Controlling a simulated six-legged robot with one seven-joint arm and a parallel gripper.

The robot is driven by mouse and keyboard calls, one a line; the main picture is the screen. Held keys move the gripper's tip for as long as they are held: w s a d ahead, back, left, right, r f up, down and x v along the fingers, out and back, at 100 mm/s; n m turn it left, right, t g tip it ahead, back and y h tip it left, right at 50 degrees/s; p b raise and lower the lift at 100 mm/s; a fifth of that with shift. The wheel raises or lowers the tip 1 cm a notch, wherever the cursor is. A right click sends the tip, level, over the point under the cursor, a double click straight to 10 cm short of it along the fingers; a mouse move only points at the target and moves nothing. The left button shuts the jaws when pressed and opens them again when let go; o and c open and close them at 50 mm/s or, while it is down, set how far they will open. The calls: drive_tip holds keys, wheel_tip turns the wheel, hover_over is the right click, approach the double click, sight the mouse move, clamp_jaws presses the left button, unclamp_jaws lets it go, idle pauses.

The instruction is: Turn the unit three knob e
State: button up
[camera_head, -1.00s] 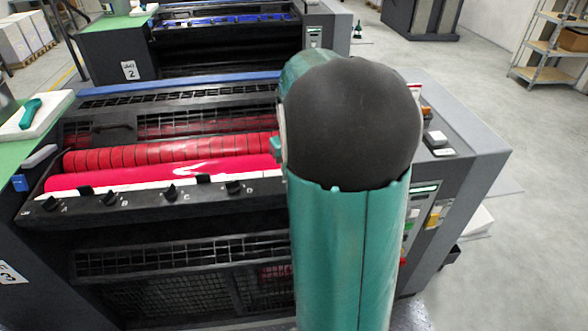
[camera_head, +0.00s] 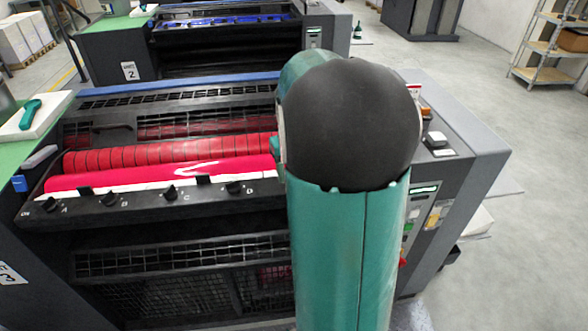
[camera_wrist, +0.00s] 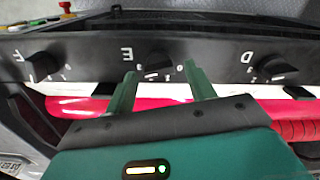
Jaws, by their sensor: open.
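My gripper (camera_wrist: 163,78) shows there with two green fingers spread apart, one to each side of knob E's lower edge. The jaws are open and empty; whether a finger touches the knob cannot be told. In the head view my arm hides knob E and my gripper. Unit three (camera_head: 120,216) fills the left and middle of the head view, with its knob panel along the front edge.
Knob F (camera_wrist: 41,67) and knob D (camera_wrist: 262,67) flank knob E in the wrist view. Knob D also shows in the head view (camera_head: 234,188), with knobs A to C further left. Red rollers (camera_head: 170,153) lie just behind the panel. Unit 2 stands behind.

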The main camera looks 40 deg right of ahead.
drive_tip(key=shift+r, duration=0.15)
wheel_tip(320, 180, up, 14)
drive_tip(key=shift+f, duration=0.2)
idle(0.5)
